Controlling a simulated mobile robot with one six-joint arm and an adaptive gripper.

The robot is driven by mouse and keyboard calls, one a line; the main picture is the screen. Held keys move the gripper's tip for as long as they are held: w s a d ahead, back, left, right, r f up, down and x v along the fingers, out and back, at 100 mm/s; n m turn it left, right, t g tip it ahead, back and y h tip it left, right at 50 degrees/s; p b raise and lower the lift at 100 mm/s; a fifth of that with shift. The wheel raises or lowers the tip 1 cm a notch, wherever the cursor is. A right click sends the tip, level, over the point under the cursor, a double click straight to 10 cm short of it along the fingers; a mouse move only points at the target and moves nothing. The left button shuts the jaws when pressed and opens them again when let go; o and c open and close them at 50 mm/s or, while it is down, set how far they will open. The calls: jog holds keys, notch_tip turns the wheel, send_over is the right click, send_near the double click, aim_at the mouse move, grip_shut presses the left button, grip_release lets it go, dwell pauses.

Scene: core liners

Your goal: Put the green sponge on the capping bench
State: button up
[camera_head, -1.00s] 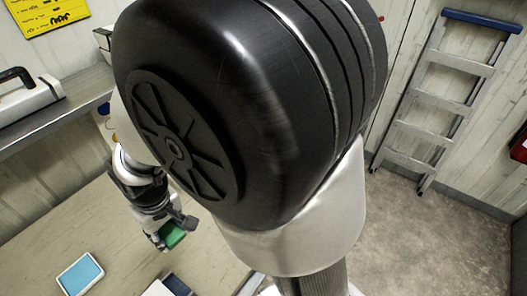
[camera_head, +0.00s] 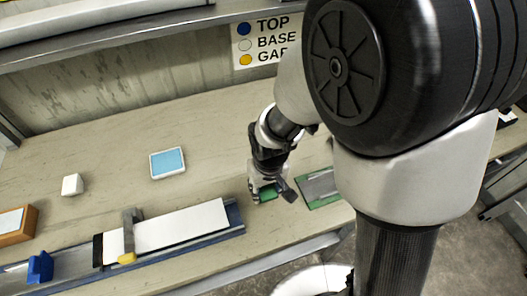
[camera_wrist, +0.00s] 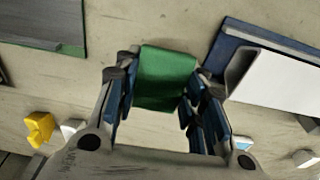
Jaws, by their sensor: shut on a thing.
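The green sponge (camera_head: 268,193) is held between the fingers of my gripper (camera_head: 270,190), over the front part of the wooden-topped bench (camera_head: 110,140). In the wrist view the sponge (camera_wrist: 165,78) sits between the two fingers of my gripper (camera_wrist: 160,95), which are shut on its sides. The bench top (camera_wrist: 150,22) shows behind it. I cannot tell whether the sponge touches the bench.
A blue rail with a long white piece (camera_head: 180,227) lies left of the sponge. A green-edged grey plate (camera_head: 318,187) lies to the right. A blue-topped pad (camera_head: 167,162), a white block (camera_head: 72,184) and a wooden box (camera_head: 18,222) stand farther left. Bench between them is bare.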

aim_at(265, 206)
notch_tip(265, 206, down, 8)
jog(key=shift+r+b, duration=0.25)
jog(key=shift+b, duration=0.9)
jog(key=shift+r, duration=0.1)
jog(key=o, duration=0.5)
jog(key=shift+f, duration=0.25)
jog(key=o, duration=0.4)
jog(key=shift+r, duration=0.1)
